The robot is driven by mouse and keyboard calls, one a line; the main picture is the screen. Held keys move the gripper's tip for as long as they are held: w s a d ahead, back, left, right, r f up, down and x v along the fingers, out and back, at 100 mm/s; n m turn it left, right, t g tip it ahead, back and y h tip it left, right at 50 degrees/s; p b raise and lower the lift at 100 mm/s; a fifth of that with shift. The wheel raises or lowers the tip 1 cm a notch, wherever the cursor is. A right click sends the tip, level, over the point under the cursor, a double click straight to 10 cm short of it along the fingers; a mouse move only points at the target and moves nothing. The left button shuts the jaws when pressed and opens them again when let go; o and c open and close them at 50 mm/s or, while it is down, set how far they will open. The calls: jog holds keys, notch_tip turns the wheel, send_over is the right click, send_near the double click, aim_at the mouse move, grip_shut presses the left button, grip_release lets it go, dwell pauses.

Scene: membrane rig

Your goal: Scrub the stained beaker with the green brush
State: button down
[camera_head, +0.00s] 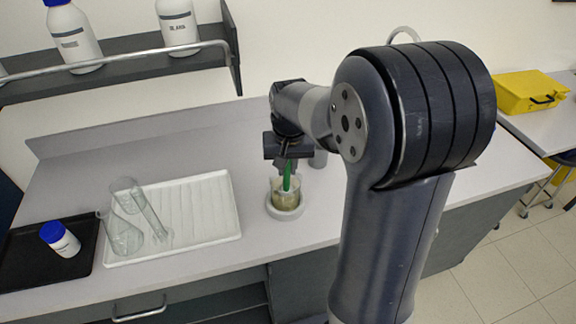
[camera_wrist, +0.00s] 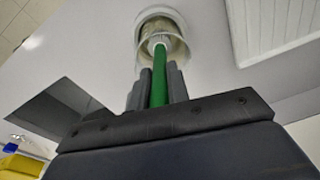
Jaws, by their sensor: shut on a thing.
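The stained beaker (camera_head: 277,197) stands upright on a round pale base (camera_head: 286,213) on the bench, with a yellowish-brown tint on its glass. It also shows in the wrist view (camera_wrist: 177,45). My gripper (camera_head: 285,168) is above the beaker and shut on the handle of the green brush (camera_head: 287,176). In the wrist view the green handle (camera_wrist: 159,77) runs from between my fingers to the beaker. The brush's lower end is inside the beaker, and its bristles show only as a pale blur. Whether they touch the glass I cannot tell.
A white drying tray (camera_head: 215,205) with clear glassware (camera_head: 124,234) lies left of the beaker. A black tray (camera_head: 25,258) holds a blue-capped bottle (camera_head: 62,241). A shelf (camera_head: 130,72) with bottles hangs above.

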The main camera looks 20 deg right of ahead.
jog(key=shift+d, duration=0.2)
jog(key=shift+r+p, duration=1.7)
jog(key=shift+r, duration=0.35)
jog(key=f+b, duration=0.2)
jog(key=d+f+b, duration=0.1)
jog(key=f, duration=0.1)
jog(key=shift+w, duration=0.25)
jog(key=shift+a, duration=0.1)
jog(key=shift+s+a, duration=0.25)
jog(key=shift+a, duration=0.35)
